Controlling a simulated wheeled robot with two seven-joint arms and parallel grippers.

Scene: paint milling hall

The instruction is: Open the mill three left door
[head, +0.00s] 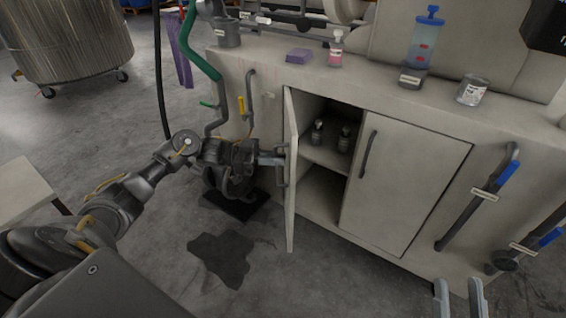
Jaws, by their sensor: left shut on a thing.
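The left cabinet door (291,205) of the mill stands swung open, seen nearly edge-on. My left gripper (279,160) is shut on the door handle (284,176), on the door's outer face. The right cabinet door (408,190) is closed and has a dark bar handle (368,155). My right gripper (459,298) is at the bottom right edge, fingers apart and empty.
Pipes with blue-handled valves (509,178) stand out at right. A dark stain (220,258) marks the otherwise open floor.

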